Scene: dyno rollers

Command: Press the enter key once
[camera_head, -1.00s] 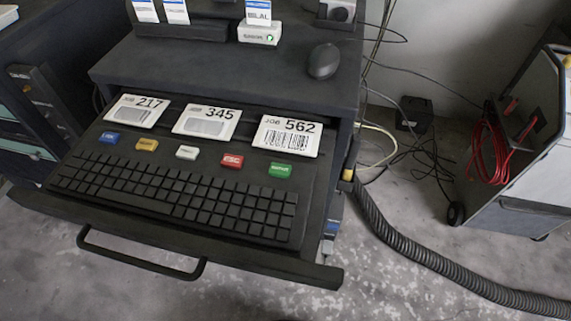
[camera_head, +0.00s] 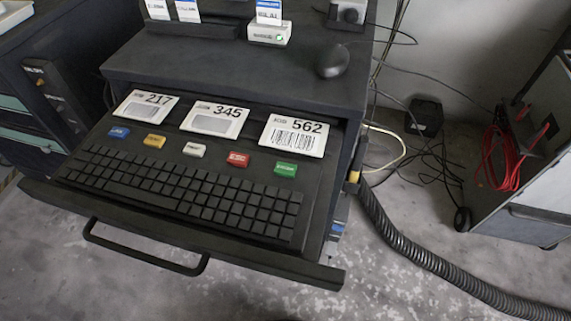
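A dark keyboard (camera_head: 180,192) lies in a pulled-out drawer below a dark cabinet top. Above its black keys is a row of larger coloured keys: blue (camera_head: 119,132), yellow (camera_head: 154,141), white (camera_head: 194,150), red (camera_head: 238,159) and green (camera_head: 285,169). The green key is at the right end of the row. The small lettering on the coloured keys is too blurred to read surely, so I cannot confirm which is the enter key. No key looks visibly pressed. Neither gripper is in view.
Job cards 217 (camera_head: 146,105), 345 (camera_head: 215,119) and 562 (camera_head: 294,135) lie behind the keys. A mouse (camera_head: 333,60) sits on the cabinet top (camera_head: 240,75). The drawer handle (camera_head: 145,252) sticks out in front. A black hose (camera_head: 395,240) and cables lie right.

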